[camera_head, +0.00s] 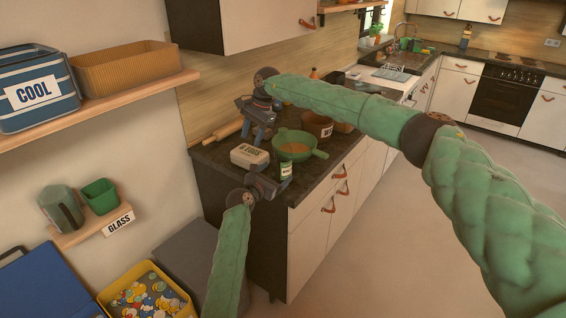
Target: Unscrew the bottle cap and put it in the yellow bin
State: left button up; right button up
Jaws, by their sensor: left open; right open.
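My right gripper (257,136) is open and points down over the counter, behind and left of the bottle, above the egg box (249,155). The yellow bin (104,298) is at the bottom left, with many small colourful pieces in it.
A green pan (296,137) sits right behind the bottle. A brown container (318,122) and a rolling pin (223,132) are also on the counter. A grey bin (190,250) and a blue bin (40,285) flank the yellow one. The floor at right is clear.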

aim_at(278, 155)
pick_arm(q)
jog(key=w+r+n, duration=0.1)
jog(key=r, duration=0.1)
jog(key=w+r+n+t, duration=0.1)
jog(key=w+r, duration=0.1)
jog(key=shift+w+n, duration=0.1)
jog(key=shift+n, duration=0.2)
pick_arm(e)
jog(key=w+d+r+h, duration=0.1)
jog(key=d+r, duration=0.2)
jog(key=w+d+r+h, duration=0.1)
jog(key=w+d+r, duration=0.1)
jog(key=d+r, duration=0.1)
jog(key=w+d+r+h, duration=0.1)
jog(key=d+r, duration=0.2)
jog(key=d, duration=0.1)
jog(key=shift+w+t, duration=0.15)
jog(key=shift+t, duration=0.15)
pick_arm(q)
jog(key=shift+w+d+r, duration=0.15)
jog(key=shift+w, duration=0.05)
pick_arm(e)
jog(key=shift+w+d+r+h, duration=0.1)
jog(key=shift+d+r+h, duration=0.05)
jog(key=shift+d+h, duration=0.15)
pick_arm(q)
jog(key=shift+w+d, duration=0.15)
jog(key=shift+w, duration=0.15)
jog(key=shift+p+x, duration=0.3)
jog(key=shift+x, duration=3.15)
